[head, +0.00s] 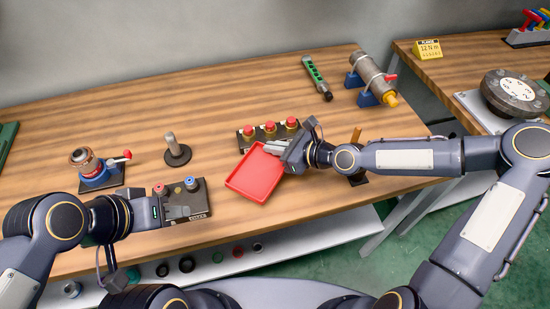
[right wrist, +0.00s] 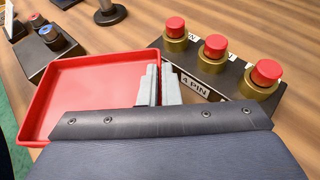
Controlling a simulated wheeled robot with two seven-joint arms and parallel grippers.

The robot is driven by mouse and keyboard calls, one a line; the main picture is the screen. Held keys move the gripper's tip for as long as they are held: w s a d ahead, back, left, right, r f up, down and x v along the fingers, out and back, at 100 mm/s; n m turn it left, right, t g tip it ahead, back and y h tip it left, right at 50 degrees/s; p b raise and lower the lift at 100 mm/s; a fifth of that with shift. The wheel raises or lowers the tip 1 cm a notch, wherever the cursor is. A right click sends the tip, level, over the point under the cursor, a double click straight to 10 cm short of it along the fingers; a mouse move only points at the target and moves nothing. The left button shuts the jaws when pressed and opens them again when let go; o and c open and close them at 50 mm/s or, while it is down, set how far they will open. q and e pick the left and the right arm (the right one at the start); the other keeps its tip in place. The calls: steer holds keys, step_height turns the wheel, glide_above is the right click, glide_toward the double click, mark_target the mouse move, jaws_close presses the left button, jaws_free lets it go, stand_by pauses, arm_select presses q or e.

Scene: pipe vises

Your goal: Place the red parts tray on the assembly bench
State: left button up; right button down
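The red parts tray (head: 252,178) is a shallow, empty rectangular tray at the front middle of the wooden assembly bench (head: 225,110). I cannot tell whether its underside touches the bench. My right gripper (head: 268,148) is at the tray's back right rim. In the right wrist view its grey fingers (right wrist: 158,88) are close together with the tray's rim between them, and the tray (right wrist: 95,85) extends to the left. My left gripper (head: 172,211) is at the front left, beside a dark block with red and blue knobs; its finger gap is unclear.
A dark holder marked 4 PIN with red-topped brass pieces (head: 269,129) stands just behind the tray. The knobbed block (head: 190,196) is left of it. A post on a round base (head: 172,150) and a blue vise (head: 95,172) stand further left. The back middle bench is clear.

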steer(key=f+b, duration=0.3)
steer(key=f, duration=0.1)
steer(key=shift+w, duration=0.35)
steer(key=shift+r, duration=0.15)
steer(key=shift+f, duration=0.2)
steer(key=c, duration=1.6)
jaws_free()
steer(key=shift+d, duration=0.1)
steer(key=shift+c, duration=0.2)
steer(key=shift+r, duration=0.15)
steer(key=v, duration=0.7)
steer(key=shift+s+d+r, duration=0.15)
steer(key=shift+d, duration=0.05)
